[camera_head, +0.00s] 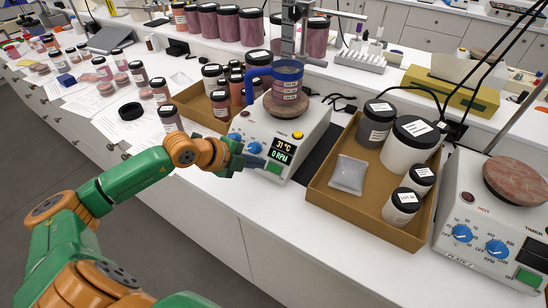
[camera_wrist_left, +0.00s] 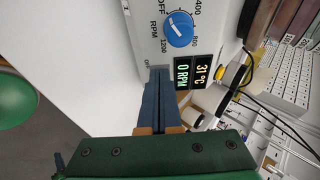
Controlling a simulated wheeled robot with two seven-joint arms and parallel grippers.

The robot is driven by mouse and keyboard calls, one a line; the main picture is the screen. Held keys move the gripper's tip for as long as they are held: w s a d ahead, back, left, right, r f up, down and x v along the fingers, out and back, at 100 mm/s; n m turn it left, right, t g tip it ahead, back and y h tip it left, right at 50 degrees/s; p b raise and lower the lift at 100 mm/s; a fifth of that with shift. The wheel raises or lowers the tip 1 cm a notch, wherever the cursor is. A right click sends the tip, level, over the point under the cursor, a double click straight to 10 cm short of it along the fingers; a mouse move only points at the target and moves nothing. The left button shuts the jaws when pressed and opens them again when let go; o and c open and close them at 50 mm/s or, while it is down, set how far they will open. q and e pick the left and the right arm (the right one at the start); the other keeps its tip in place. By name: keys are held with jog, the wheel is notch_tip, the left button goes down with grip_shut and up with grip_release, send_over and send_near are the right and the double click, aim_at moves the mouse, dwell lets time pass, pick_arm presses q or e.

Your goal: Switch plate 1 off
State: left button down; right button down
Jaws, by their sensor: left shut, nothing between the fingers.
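A white hot plate (camera_head: 300,135) stands at the centre of the bench with two blue knobs and a lit display (camera_head: 282,150) reading 31 °C and 0 RPM. A green switch (camera_head: 273,168) shows low on its front panel. My left gripper (camera_head: 254,163) is shut and empty, its fingertips at the lower front panel by the switch. In the left wrist view the closed fingers (camera_wrist_left: 160,76) point at the panel beside an "OFF" mark and below the RPM knob (camera_wrist_left: 179,29). They hide the switch there. I cannot tell whether they touch it. My right gripper is not in view.
A blue-handled vessel (camera_head: 287,80) stands on the hot plate. A cardboard tray (camera_head: 365,212) with black-lidded jars lies to its right. A second hot plate (camera_head: 480,225) with a green switch (camera_head: 527,281) is at far right. Jars and papers crowd the left bench.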

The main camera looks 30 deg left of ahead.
pick_arm(q)
jog(key=shift+w+d+f, duration=0.1)
jog(key=shift+f, duration=0.15)
jog(key=shift+w+f+b, duration=0.25)
jog(key=shift+w+b, duration=0.1)
jog(key=shift+b, duration=0.2)
jog(key=shift+s+r+p, duration=0.1)
jog(key=shift+r+p, duration=0.15)
jog(key=shift+p, duration=0.05)
jog(key=d+p+v, duration=0.1)
jog(key=p+v, duration=0.5)
jog(key=v, duration=0.4)
jog(key=shift+s+a+r, duration=0.15)
jog(key=shift+s+r, duration=0.15)
jog(key=shift+s, duration=0.05)
